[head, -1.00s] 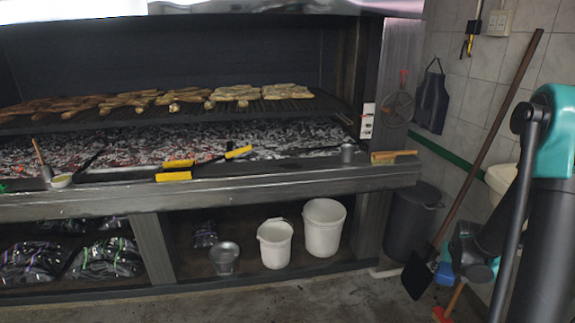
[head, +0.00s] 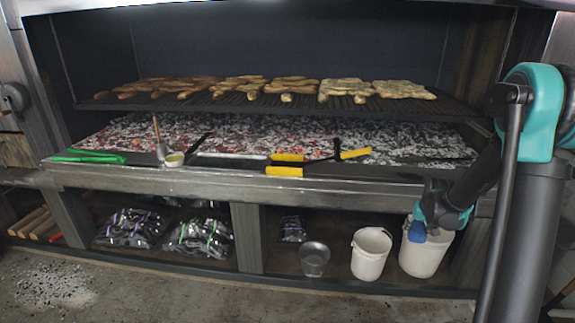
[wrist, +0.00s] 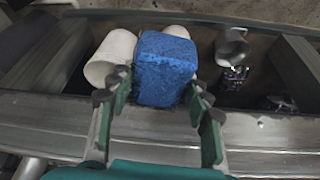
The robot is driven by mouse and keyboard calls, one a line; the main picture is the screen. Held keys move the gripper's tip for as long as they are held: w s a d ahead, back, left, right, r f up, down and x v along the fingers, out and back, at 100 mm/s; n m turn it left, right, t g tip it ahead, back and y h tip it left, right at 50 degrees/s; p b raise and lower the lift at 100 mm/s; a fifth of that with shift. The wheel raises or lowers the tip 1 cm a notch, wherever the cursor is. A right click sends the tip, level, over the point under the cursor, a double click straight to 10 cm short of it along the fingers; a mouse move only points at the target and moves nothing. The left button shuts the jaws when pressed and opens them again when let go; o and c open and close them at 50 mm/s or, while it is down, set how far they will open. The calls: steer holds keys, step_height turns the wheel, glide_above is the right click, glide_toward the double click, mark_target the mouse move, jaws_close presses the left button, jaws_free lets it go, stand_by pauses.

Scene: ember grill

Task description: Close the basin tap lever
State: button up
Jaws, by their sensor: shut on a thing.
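No basin, tap or lever can be made out in either view now. My gripper (wrist: 154,95) is shut on a blue block (wrist: 166,65), which looks like a sponge, with one green finger on each side. In the head view my gripper (head: 428,219) is at the right, in front of the lower shelf, and a small part of the blue block (head: 417,232) shows below it.
The grill ledge (head: 330,184) runs across the front, with yellow-handled tools (head: 286,164) and green tongs (head: 88,157) on it. White buckets (head: 370,255), a metal pail (head: 314,259) and bagged charcoal (head: 133,228) sit below. Bare floor (head: 180,297) lies in front.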

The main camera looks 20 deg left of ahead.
steer(key=w+a+r+n, duration=0.2)
steer(key=w+a+r, duration=0.3)
steer(key=a+r, duration=0.75)
steer(key=shift+y, duration=0.4)
steer(key=w+a, duration=0.2)
steer(key=w, duration=0.3)
steer(key=w+a, duration=0.1)
steer(key=w, duration=0.5)
steer(key=w+a, duration=0.2)
steer(key=w, duration=0.4)
steer(key=shift+w+a+f, duration=0.25)
steer(key=shift+a+f, duration=0.05)
steer(key=shift+w+f, duration=0.15)
steer(key=shift+f, duration=0.15)
steer(key=o, duration=1)
steer(key=shift+f, duration=0.1)
